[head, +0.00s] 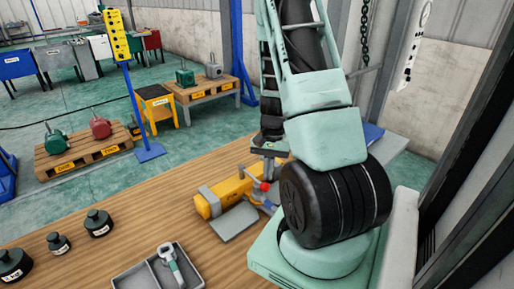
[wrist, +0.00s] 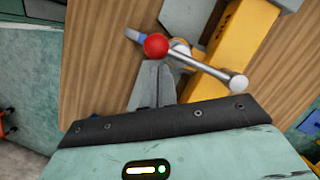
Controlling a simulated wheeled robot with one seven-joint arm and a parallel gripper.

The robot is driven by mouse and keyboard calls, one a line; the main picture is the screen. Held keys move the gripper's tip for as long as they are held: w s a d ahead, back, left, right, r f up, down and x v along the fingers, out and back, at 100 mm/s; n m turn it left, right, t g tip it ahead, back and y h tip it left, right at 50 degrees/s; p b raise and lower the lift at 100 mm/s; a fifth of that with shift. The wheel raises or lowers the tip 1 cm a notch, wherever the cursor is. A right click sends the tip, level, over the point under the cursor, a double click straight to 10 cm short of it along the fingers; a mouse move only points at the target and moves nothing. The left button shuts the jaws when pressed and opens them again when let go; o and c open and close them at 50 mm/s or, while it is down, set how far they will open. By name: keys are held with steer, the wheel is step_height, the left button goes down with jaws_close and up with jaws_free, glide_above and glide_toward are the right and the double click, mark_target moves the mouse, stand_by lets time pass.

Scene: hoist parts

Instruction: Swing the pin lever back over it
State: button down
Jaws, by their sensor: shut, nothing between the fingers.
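The pin lever (wrist: 208,67) is a silver rod with a round end cap and a red ball knob (wrist: 155,46). In the wrist view it lies slantwise across the yellow body (wrist: 235,50). In the head view the red knob (head: 265,186) shows beside the yellow body (head: 226,193) on the wooden bench. My gripper (wrist: 153,78) is shut and empty, its grey fingertips just below the knob in the wrist view. I cannot tell whether they touch it. My own arm hides part of the mechanism in the head view.
A grey plate (head: 235,222) lies in front of the yellow body. A grey tray (head: 135,275) with a metal part and several dark weights (head: 98,222) stand at the bench's front left. A chain (head: 365,35) hangs behind my arm.

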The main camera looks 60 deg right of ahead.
steer(key=shift+a+m, duration=0.3)
steer(key=shift+a, duration=0.1)
stand_by(0.3)
